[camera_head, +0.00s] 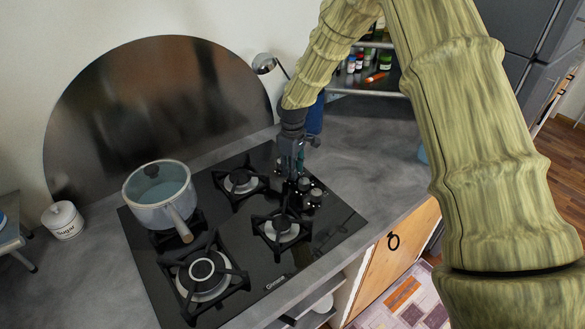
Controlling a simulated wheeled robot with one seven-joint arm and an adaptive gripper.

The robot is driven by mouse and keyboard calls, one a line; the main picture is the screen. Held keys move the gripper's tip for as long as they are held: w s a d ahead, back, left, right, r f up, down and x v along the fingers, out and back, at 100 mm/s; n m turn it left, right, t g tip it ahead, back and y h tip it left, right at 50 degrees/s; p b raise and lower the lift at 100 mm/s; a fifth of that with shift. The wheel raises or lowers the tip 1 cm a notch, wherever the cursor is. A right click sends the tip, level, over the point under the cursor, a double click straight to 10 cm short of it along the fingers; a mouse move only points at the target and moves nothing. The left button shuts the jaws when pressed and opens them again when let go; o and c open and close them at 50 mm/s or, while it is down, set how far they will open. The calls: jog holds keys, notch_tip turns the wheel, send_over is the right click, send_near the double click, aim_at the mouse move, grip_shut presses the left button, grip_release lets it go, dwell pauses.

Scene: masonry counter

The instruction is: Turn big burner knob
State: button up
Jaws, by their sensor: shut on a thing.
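The black gas stove top (335,222) is set into a grey counter. Its knobs (315,196) are small, dark with light tops, and stand in a group at the right part of the stove. My gripper (292,178) points down at this knob group and is shut on a knob there, which its fingers mostly hide. I cannot tell exactly which knob it holds. The big burner (202,270) is at the front left of the stove, with a black grate and nothing on it.
A pot with a glass lid (160,196) stands on the back left burner, its handle pointing forward. Smaller burners (241,181) lie close to my gripper. A sugar jar (63,221) is at the left. A shelf with bottles (375,70) stands behind my arm. The counter right of the stove is clear.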

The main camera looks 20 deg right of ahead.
jog(key=shift+w+r, duration=0.1)
jog(key=o, duration=0.8)
notch_tip(320, 180, up, 12)
jog(key=shift+f, duration=0.1)
dwell(0.3)
